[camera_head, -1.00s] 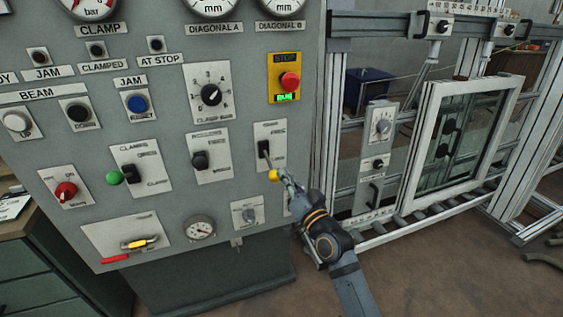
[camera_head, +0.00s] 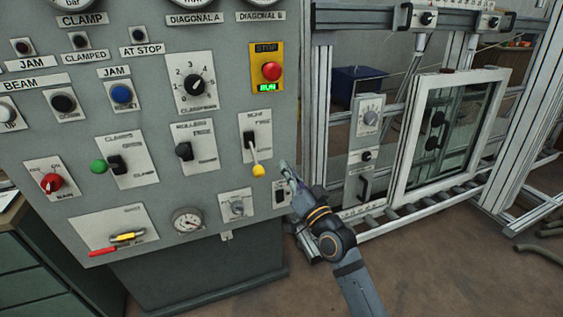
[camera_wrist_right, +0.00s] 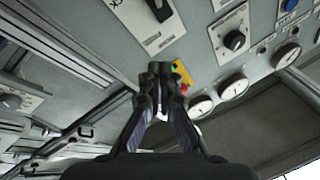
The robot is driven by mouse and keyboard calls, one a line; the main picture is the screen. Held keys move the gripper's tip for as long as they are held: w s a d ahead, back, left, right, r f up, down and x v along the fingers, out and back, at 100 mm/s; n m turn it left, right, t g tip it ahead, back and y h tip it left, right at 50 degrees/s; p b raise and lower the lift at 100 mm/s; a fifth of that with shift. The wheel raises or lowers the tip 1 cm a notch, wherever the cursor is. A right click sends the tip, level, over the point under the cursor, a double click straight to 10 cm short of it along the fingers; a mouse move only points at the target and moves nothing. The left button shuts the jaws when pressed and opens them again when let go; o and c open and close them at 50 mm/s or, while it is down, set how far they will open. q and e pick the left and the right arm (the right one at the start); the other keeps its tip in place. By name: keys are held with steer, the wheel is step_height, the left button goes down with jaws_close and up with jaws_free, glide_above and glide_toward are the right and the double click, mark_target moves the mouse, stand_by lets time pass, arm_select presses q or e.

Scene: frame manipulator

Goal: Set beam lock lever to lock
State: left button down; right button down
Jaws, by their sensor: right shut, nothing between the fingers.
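The beam lock lever (camera_head: 258,171) is on the grey panel, a thin stem with a yellow ball end on a black base. It points down and slightly right on a white plate (camera_head: 262,130) whose small lettering is hard to read. My right gripper (camera_head: 284,168) is shut and empty, just right of the yellow ball and apart from it in the head view. In the right wrist view my shut fingertips (camera_wrist_right: 160,68) are below the lever's black base (camera_wrist_right: 160,9); the yellow ball is not visible there. My left gripper is not in view.
A red stop button (camera_head: 271,71) on a yellow plate sits above the lever. A black rotary knob (camera_head: 195,85) and a black selector (camera_head: 184,151) are to its left. A small switch (camera_head: 280,195) is below my right gripper. A metal frame with a window (camera_head: 450,130) stands at right.

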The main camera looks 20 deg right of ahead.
steer(key=a+f+v, duration=0.1)
steer(key=v, duration=0.5)
steer(key=shift+s+d+p, duration=0.2)
steer(key=shift+d+p, duration=0.1)
steer(key=shift+d, duration=0.05)
steer(key=shift+f, duration=0.15)
